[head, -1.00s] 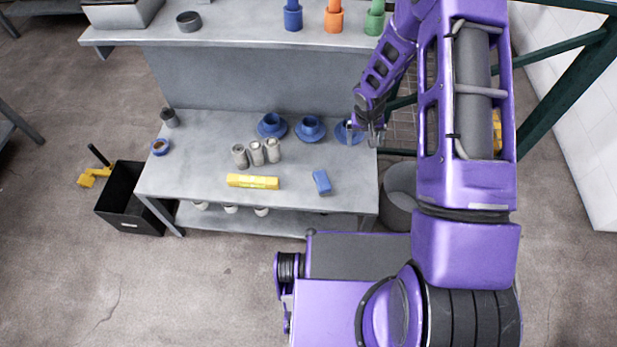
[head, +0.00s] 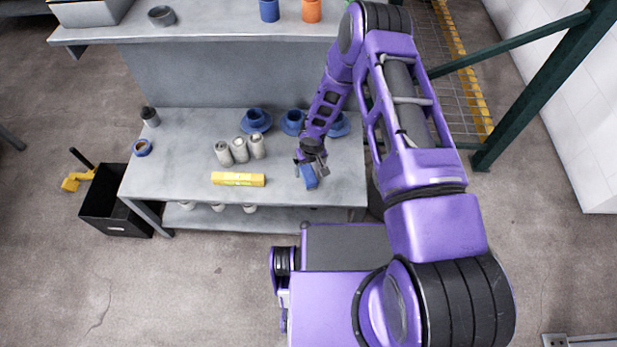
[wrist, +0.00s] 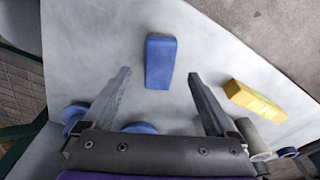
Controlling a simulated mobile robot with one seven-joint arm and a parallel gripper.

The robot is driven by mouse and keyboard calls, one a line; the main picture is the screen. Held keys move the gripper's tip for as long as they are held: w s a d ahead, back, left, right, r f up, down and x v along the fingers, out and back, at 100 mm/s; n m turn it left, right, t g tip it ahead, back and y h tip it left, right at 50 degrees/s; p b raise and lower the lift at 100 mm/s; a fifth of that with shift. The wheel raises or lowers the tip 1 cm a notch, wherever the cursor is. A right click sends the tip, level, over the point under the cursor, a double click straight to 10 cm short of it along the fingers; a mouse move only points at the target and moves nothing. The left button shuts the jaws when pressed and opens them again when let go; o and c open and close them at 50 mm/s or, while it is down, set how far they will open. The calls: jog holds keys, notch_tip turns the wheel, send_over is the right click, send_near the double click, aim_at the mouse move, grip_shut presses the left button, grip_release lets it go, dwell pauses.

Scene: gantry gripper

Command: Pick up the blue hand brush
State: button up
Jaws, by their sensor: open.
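The blue hand brush (head: 309,177) shows as a small blue block lying on the grey table (head: 190,135), toward its front right. My gripper (head: 313,170) is right at it in the head view and partly covers it. In the wrist view the blue block (wrist: 160,61) lies on the pale table top, just beyond and between the tips of my open gripper (wrist: 159,73). Nothing is between the fingers. I cannot tell the exact height of the fingers above the table.
A yellow level (head: 238,179) lies left of the brush. Several grey cylinders (head: 239,150) and blue flanged parts (head: 292,122) stand behind. A blue tape roll (head: 142,148) lies at the left. A black bin (head: 114,205) stands on the floor. Bare table surrounds the brush.

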aim_at(308, 174)
jog(key=shift+w+a+f, duration=0.1)
jog(key=shift+w+f, duration=0.05)
jog(key=shift+f, duration=0.75)
jog(key=shift+w+f, duration=0.2)
jog(key=shift+f, duration=0.7)
jog(key=shift+w+a+f, duration=0.1)
jog(key=shift+w+f, duration=0.05)
jog(key=shift+f, duration=0.75)
jog(key=shift+f+b, duration=0.25)
jog(key=shift+b, duration=0.5)
grip_shut()
jog(key=shift+r, duration=0.1)
